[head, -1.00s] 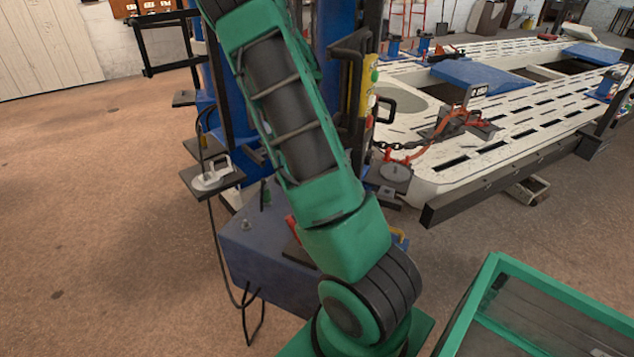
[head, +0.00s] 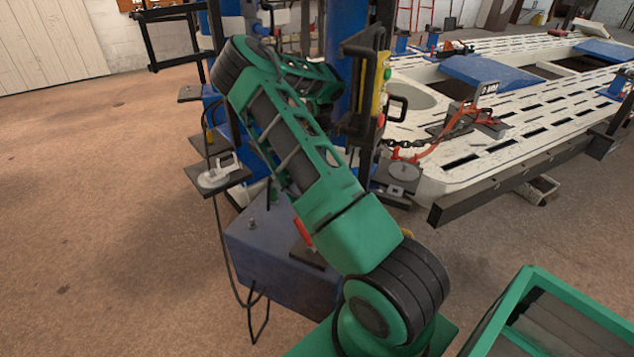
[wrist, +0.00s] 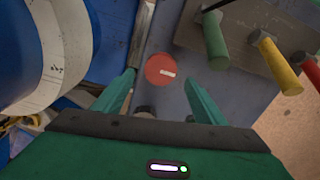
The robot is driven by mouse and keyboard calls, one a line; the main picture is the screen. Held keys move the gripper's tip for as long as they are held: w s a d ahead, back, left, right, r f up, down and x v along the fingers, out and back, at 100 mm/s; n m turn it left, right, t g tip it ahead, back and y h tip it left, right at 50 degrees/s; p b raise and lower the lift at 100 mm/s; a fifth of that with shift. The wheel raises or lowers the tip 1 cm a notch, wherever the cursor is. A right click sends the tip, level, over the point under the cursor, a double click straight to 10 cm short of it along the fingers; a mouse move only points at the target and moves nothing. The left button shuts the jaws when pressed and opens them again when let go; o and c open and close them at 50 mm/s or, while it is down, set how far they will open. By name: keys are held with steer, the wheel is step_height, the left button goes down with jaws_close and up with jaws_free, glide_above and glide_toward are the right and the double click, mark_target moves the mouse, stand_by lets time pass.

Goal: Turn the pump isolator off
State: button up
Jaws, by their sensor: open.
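The pump isolator appears to be the round red knob (wrist: 155,66) on a blue-grey surface in the wrist view. A short white mark on it points to the right, tilted slightly down. My gripper (wrist: 160,76) is open, with one green finger on each side of the knob in the picture. I see no finger touching the knob, and the remaining distance cannot be told. In the head view my arm hides the knob, and my gripper cannot be made out there.
Green (wrist: 215,42), yellow (wrist: 277,64) and red (wrist: 308,70) handles stand close on the right. A large blue and white cylindrical shape (wrist: 52,45) is close on the left. The head view shows a blue box (head: 270,255) behind my arm and a slotted white bench (head: 480,160) at right.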

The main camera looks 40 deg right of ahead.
steer(key=shift+f, duration=2.3)
steer(key=shift+c, duration=0.2)
steer(key=c, duration=1)
steer(key=shift+s+a, duration=0.1)
